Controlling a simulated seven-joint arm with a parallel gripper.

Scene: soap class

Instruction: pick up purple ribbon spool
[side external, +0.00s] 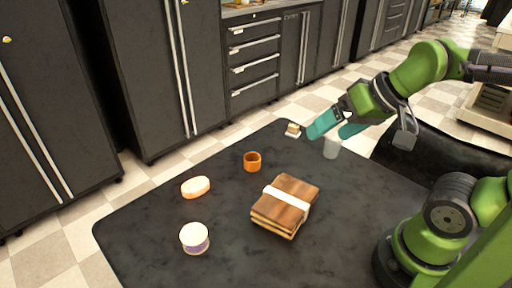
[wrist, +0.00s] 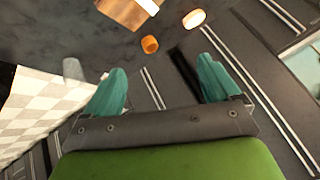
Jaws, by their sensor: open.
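The purple ribbon spool (side external: 194,238) stands on the dark table (side external: 140,245) near its front left in the side view. It is a short round spool with a pale top and a purple band low on its side. It does not show in the wrist view. My gripper (side external: 337,129) is above the far right part of the table, well away from the spool. Its two teal fingers are apart and empty, and they also show in the wrist view (wrist: 161,70).
A strapped wooden stack (side external: 291,192) lies right of the spool. A pale oval soap (side external: 195,187) and an orange cup (side external: 252,162) lie behind. A translucent cup (side external: 332,148) and a small block (side external: 292,130) are near the far edge. Dark cabinets (side external: 150,75) stand beyond.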

